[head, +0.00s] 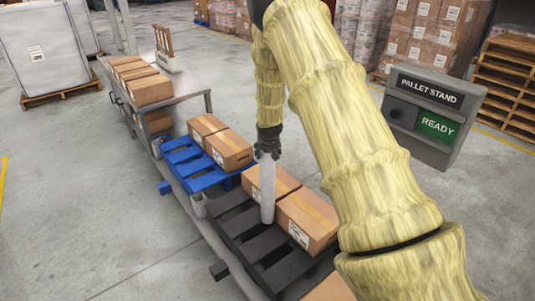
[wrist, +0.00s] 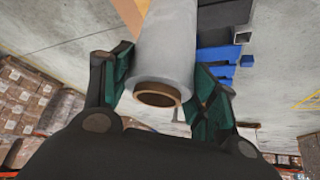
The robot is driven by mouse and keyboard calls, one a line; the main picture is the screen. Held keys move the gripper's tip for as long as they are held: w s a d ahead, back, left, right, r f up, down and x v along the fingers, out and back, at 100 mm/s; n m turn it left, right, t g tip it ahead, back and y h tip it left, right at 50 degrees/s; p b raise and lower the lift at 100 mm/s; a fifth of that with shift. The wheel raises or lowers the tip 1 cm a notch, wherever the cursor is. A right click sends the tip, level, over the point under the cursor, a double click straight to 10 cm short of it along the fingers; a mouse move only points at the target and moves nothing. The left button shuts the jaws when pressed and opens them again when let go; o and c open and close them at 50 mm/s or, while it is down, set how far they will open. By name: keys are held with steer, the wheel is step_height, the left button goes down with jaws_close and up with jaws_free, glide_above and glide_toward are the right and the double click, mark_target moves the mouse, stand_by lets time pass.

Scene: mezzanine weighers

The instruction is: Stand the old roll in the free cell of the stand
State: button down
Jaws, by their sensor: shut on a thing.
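The old roll (head: 267,190), a pale grey cylinder, hangs nearly upright below my gripper (head: 267,150) in the head view. In the wrist view the roll (wrist: 165,60) sits between the two green-padded fingers (wrist: 160,85), its brown core end facing the camera. My gripper is shut on its upper end. The roll's lower end overlaps a black pallet and cartons in the picture; I cannot tell whether it touches them. A small grey square socket (head: 198,205) stands left of the roll, beside a blue pallet; I cannot tell whether it belongs to the stand.
Cartons (head: 308,220) sit on the black pallet (head: 240,222); more sit on the blue pallet (head: 183,165). A metal table (head: 190,88) with cartons and a wooden rack (head: 163,40) is farther back. The "PALLET STAND" panel (head: 428,118) reads READY at right.

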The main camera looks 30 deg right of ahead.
steer(key=shift+w+f, duration=0.1)
steer(key=shift+f, duration=0.65)
steer(key=shift+f, duration=0.1)
steer(key=c, duration=0.6)
jaws_free()
steer(key=shift+o, duration=0.9)
